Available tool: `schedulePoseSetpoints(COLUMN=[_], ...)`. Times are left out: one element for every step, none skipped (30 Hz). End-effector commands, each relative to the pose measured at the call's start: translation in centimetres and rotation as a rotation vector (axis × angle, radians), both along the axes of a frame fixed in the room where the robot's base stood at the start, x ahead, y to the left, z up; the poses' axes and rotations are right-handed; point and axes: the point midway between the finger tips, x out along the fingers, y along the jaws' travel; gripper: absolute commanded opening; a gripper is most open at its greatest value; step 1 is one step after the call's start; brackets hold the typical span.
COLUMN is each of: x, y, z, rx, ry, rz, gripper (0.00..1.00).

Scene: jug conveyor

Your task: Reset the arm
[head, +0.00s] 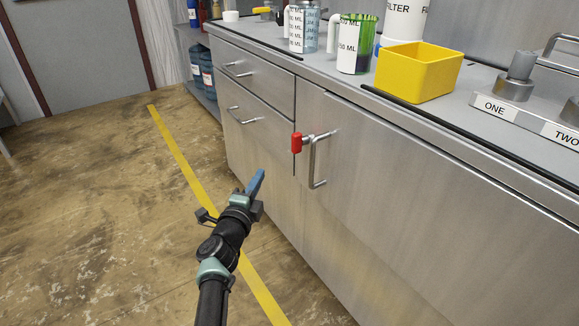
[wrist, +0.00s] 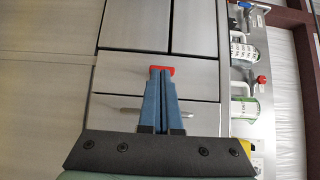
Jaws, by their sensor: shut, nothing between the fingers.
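My gripper (head: 257,181) is at the end of my arm, in front of the steel cabinet (head: 330,230) and above the floor. In the wrist view its blue fingers (wrist: 161,100) are together with nothing between them. A red block (head: 297,143) is at the cabinet door's bar handle (head: 314,165). In the wrist view the red block (wrist: 161,70) shows just beyond the fingertips, and the gap between them cannot be judged there. In the head view the gripper is clearly apart from it, lower and to the left.
The counter above holds a yellow bin (head: 417,72), a jug with green liquid (head: 352,45), a clear jug (head: 304,27) and a panel labelled ONE and TWO (head: 510,108). Blue water bottles (head: 207,73) stand on a shelf behind. The floor (head: 90,200) to the left is open.

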Motion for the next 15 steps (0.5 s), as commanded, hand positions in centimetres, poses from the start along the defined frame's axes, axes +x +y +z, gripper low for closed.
schedulePoseSetpoints(x=[-0.3,-0.4,-0.5,-0.6,-0.7,-0.7,-0.7,-0.7,-0.5,-0.4,-0.2,0.1,0.4,0.5,0.7], y=[0.6,0.8,1.0,1.1,1.2,1.3,1.4,1.3,1.1,0.8,0.5,-0.1,-0.6,-1.2,-2.0], z=[0.1,0.1,0.0,0.0,0.0,0.0,-0.1,0.1,0.6,1.2,2.1,3.6,4.9,6.5,8.9], rx=[0.000,0.000,0.000,0.000,0.000,0.000,0.000,-0.002,-0.010,-0.020,-0.035,-0.060,-0.085,-0.116,-0.164], ry=[0.001,0.001,0.001,0.001,0.001,0.001,0.001,-0.003,-0.011,-0.022,-0.037,-0.062,-0.085,-0.110,-0.148], rz=[0.001,0.000,-0.001,-0.001,-0.001,-0.001,-0.001,-0.001,0.000,0.002,0.004,0.008,0.012,0.016,0.022], gripper=[0.00,0.00,0.00,0.00,0.00,0.00,0.00,0.00,0.00,0.00,0.00,0.00,0.00,0.00,0.00])
